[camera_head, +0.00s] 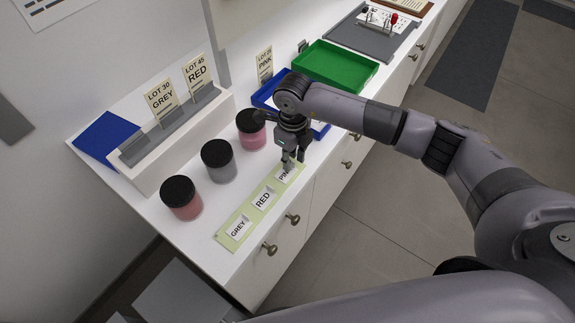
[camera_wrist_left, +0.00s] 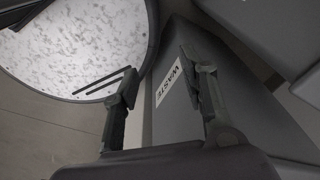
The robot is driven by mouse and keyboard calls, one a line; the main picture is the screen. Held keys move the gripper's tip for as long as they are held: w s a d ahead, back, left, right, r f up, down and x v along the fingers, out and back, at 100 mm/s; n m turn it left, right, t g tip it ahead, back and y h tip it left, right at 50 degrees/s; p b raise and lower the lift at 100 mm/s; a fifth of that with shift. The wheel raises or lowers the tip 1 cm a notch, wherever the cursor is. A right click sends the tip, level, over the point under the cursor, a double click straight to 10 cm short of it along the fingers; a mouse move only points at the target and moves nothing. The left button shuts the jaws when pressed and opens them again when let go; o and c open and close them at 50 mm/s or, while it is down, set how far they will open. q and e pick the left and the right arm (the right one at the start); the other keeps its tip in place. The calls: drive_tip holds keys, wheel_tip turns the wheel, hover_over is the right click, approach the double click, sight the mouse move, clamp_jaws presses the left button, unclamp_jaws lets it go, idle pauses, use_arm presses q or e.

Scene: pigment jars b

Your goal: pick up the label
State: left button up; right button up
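A light green strip (camera_head: 248,222) lies along the front edge of the white counter. It carries three white labels: GREY (camera_head: 238,230), RED (camera_head: 263,199) and PINK (camera_head: 284,175). My right gripper (camera_head: 290,163) points down right at the PINK label and covers part of it; whether its fingers touch or hold the label I cannot tell. My left gripper (camera_wrist_left: 160,95) shows in the left wrist view with its fingers apart and nothing between them. It is over a grey bin marked WASTE (camera_wrist_left: 169,85), away from the counter.
Three black-lidded jars, red (camera_head: 181,197), grey (camera_head: 218,161) and pink (camera_head: 251,129), stand behind the strip. A white card rack (camera_head: 160,170) stands behind them. A blue tray (camera_head: 262,94) and green tray (camera_head: 335,64) lie further along. A round speckled top (camera_wrist_left: 80,50) is beside the bin.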

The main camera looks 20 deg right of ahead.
drive_tip(key=shift+f, duration=0.45)
drive_tip(key=shift+c, duration=0.2)
clamp_jaws()
drive_tip(key=shift+r, duration=0.2)
